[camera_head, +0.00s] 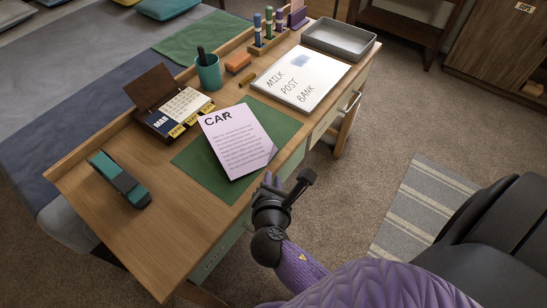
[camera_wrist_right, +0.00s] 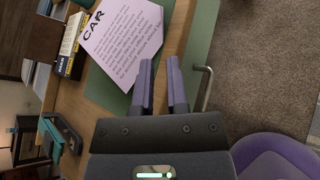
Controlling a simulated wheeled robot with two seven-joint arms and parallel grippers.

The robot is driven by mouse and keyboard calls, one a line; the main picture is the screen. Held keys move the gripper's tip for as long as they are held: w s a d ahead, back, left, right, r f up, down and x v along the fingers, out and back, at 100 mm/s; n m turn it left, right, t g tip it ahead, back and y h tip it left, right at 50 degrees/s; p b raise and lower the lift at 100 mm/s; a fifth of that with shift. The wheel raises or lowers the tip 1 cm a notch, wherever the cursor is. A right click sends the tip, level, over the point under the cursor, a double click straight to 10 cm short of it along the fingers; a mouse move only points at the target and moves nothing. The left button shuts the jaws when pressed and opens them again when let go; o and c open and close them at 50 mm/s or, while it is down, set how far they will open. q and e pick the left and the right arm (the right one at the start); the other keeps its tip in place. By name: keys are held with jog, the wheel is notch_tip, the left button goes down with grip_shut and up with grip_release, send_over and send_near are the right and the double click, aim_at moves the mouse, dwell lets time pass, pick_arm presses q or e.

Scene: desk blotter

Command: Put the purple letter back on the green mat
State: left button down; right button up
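The purple letter (camera_head: 236,142), a pale lilac sheet headed "CAR", lies face up and askew over the green mat (camera_head: 207,176). Most of it is over the mat; its far-left corner reaches past the mat's edge towards the calendar. It also shows in the right wrist view (camera_wrist_right: 124,37), with the mat (camera_wrist_right: 201,32) beside it. My right gripper (camera_head: 288,180) is beyond the desk's front edge, near the letter's near corner. In the right wrist view its two purple fingers (camera_wrist_right: 161,62) stand apart with nothing visible between them. My left gripper is not in view.
A calendar (camera_head: 178,109) stands close to the letter's far-left corner. A whiteboard (camera_head: 310,75), a teal pen cup (camera_head: 209,72) and a grey tray (camera_head: 340,39) are further back. A teal-and-black stapler (camera_head: 118,178) lies left. The desk's near-left wood is clear.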

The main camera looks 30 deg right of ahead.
jog(key=s+a+f+m+g+y, duration=0.1)
jog(key=s+f+m+g+y, duration=0.15)
jog(key=s+f, duration=0.6)
jog(key=s+a+f+m+g+y, duration=0.15)
jog(key=s+f+m+g, duration=0.3)
jog(key=f, duration=0.65)
jog(key=s+d+f+m+g+y, duration=0.1)
jog(key=s+f+m, duration=0.1)
jog(key=s+m, duration=0.2)
jog(key=s+d+f+m+g, duration=0.2)
jog(key=s+m, duration=0.3)
jog(key=s, duration=0.5)
jog(key=s+d+f+m+g+y, duration=0.1)
jog(key=s+d+f+m, duration=0.1)
jog(key=s, duration=0.5)
jog(key=f+m, duration=0.1)
jog(key=m, duration=0.1)
jog(key=shift+s+f+m+g+y, duration=0.3)
jog(key=shift+m, duration=0.1)
